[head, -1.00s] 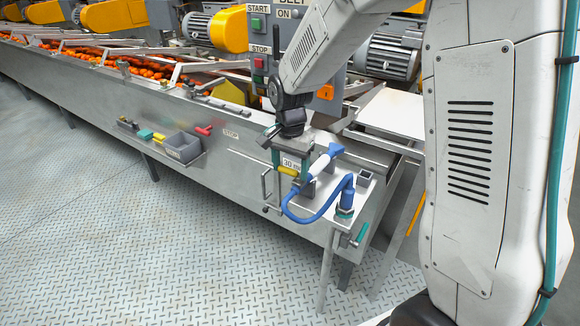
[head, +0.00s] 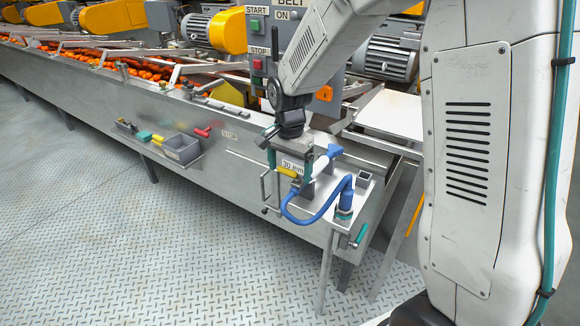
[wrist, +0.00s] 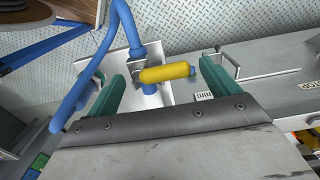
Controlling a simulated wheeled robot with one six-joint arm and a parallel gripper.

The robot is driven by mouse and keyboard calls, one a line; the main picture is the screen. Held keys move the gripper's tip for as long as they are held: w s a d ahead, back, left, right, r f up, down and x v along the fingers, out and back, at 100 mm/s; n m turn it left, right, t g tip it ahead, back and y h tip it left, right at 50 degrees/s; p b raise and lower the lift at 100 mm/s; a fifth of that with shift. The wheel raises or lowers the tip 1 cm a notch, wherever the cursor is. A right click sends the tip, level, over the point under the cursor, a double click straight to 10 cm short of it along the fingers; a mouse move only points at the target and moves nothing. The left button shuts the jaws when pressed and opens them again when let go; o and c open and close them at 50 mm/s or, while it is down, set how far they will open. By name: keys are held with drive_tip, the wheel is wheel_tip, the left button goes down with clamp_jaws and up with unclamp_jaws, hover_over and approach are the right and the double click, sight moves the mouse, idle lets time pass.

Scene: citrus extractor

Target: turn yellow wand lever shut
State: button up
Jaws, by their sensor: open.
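The yellow lever (head: 288,172) is at the end of the steel bench, beside the blue and white wand (head: 322,164). In the wrist view the yellow lever (wrist: 165,73) lies crosswise on a blue fitting (wrist: 150,88). My gripper (head: 289,162) is over it with its teal fingers pointing down. In the wrist view my gripper (wrist: 162,72) is open, with one finger off each end of the lever. I see gaps between the fingers and the lever; how deep they reach is unclear.
A blue hose (head: 303,221) loops in front of the bench end to an upright blue fitting (head: 346,195). A metal rail handle (head: 264,190) stands just left. A grey bin (head: 182,149) and red handle (head: 203,131) sit further left. The patterned floor is clear.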

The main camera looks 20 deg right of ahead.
sight(289, 171)
wheel_tip(289, 171, up, 8)
drive_tip(key=shift+f, duration=0.1)
idle(0.4)
